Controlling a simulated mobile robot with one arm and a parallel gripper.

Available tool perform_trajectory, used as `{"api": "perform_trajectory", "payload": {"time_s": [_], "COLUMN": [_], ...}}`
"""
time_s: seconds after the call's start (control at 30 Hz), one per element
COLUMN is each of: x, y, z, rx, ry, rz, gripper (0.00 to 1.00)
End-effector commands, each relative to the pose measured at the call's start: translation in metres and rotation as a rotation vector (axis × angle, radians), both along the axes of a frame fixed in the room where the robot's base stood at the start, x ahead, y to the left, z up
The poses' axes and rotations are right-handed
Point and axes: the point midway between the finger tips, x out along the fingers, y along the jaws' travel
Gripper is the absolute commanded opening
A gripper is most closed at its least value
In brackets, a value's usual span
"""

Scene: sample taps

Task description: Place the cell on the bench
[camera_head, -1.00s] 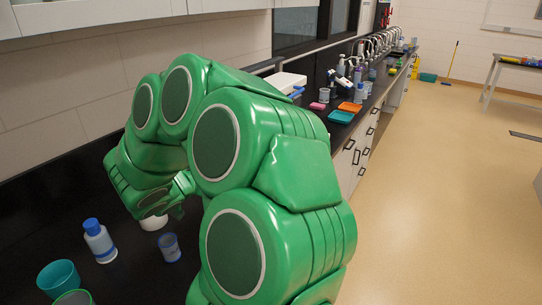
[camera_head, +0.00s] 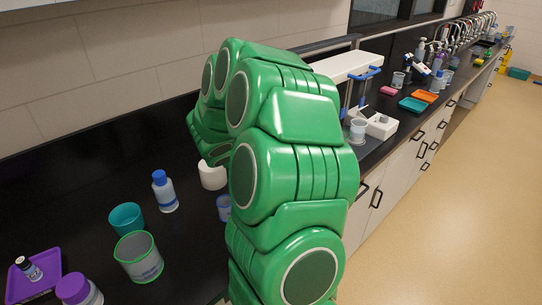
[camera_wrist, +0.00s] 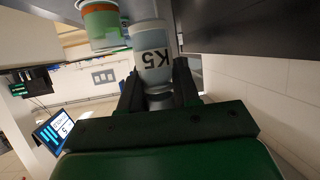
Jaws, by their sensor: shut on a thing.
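In the wrist view, my gripper (camera_wrist: 160,92) has its black fingers on either side of a pale, clear-walled container marked K5, which I take to be the cell (camera_wrist: 152,62). The fingers are shut on its near end, and its mark shows upside down. In the head view my green arm hides the gripper and the cell. The black bench (camera_head: 85,200) runs along the wall under the arm. A white round thing (camera_head: 212,177) shows just below the arm's far end; I cannot tell whether it stands on the bench.
A blue-capped bottle (camera_head: 164,191), a teal cup (camera_head: 126,218), a green-rimmed beaker (camera_head: 138,257), a purple-lidded jar (camera_head: 78,289) and a purple tray (camera_head: 48,269) stand at left. A white-topped stand (camera_head: 346,66) is behind the arm. An orange-banded cup (camera_wrist: 101,25) is beside the cell in the wrist view.

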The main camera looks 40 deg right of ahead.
Motion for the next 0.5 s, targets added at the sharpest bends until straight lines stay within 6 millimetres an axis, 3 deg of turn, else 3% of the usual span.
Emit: {"api": "perform_trajectory", "payload": {"time_s": [0.5], "x": [0.030], "y": [-0.023], "z": [-0.045], "rx": [0.001], "ry": [0.000], "rz": [0.001], "gripper": [0.02]}}
